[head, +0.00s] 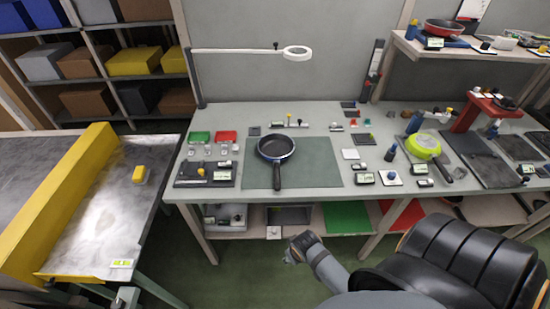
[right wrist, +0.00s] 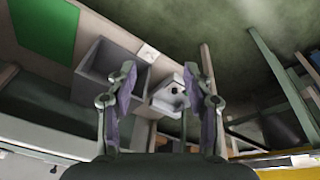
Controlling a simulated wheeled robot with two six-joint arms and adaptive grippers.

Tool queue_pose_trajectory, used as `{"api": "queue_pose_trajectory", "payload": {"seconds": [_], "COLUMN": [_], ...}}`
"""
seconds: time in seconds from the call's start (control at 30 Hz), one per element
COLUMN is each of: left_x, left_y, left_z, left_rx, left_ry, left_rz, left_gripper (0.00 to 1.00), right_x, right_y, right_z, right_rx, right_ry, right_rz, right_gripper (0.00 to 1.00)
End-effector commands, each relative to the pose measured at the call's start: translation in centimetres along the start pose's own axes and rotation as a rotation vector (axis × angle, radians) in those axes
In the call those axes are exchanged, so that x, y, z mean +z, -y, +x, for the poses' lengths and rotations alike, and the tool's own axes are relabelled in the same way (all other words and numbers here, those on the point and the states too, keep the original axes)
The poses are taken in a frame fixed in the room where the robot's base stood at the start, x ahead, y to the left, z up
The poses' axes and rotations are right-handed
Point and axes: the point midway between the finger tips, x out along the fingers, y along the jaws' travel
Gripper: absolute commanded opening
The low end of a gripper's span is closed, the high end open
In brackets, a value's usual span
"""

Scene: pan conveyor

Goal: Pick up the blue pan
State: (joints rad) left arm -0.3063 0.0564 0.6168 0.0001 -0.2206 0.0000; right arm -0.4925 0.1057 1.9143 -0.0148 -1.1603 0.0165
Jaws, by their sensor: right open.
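The blue pan (head: 276,149) is dark inside with a blue rim. It sits upright on a dark green mat (head: 318,166) in the middle of the workbench, with its black handle (head: 277,177) pointing towards the bench's front edge. My right gripper (right wrist: 165,78) is open and empty in the right wrist view, with its fingers wide apart. In the head view its arm shows low in front of the bench, apart from the pan; its fingers are hard to make out there. The pan does not show in the right wrist view. My left gripper is not in view.
A green pan (head: 424,147) stands on the bench's right part and a red pan (head: 445,28) on the upper shelf. A lamp (head: 297,52) reaches over the bench. The lower shelf holds a grey bin (right wrist: 100,66) and a green panel (right wrist: 45,28). A yellow-railed conveyor (head: 72,195) is left.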

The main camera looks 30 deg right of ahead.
Motion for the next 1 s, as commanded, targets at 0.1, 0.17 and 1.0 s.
{"api": "queue_pose_trajectory", "payload": {"seconds": [0.1,0.17,1.0], "left_x": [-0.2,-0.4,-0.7], "left_y": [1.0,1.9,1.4], "left_z": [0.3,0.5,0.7], "left_rx": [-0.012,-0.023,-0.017], "left_ry": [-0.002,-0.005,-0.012], "left_rz": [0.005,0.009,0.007], "left_gripper": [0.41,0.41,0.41], "right_x": [-2.3,-3.6,-21.0], "right_y": [-0.5,-1.2,-7.0], "right_z": [-3.7,-5.5,-7.1], "right_rx": [0.028,0.059,0.318], "right_ry": [-0.045,-0.079,-0.863], "right_rz": [0.028,0.063,0.523], "right_gripper": [0.51,0.51,0.51]}}
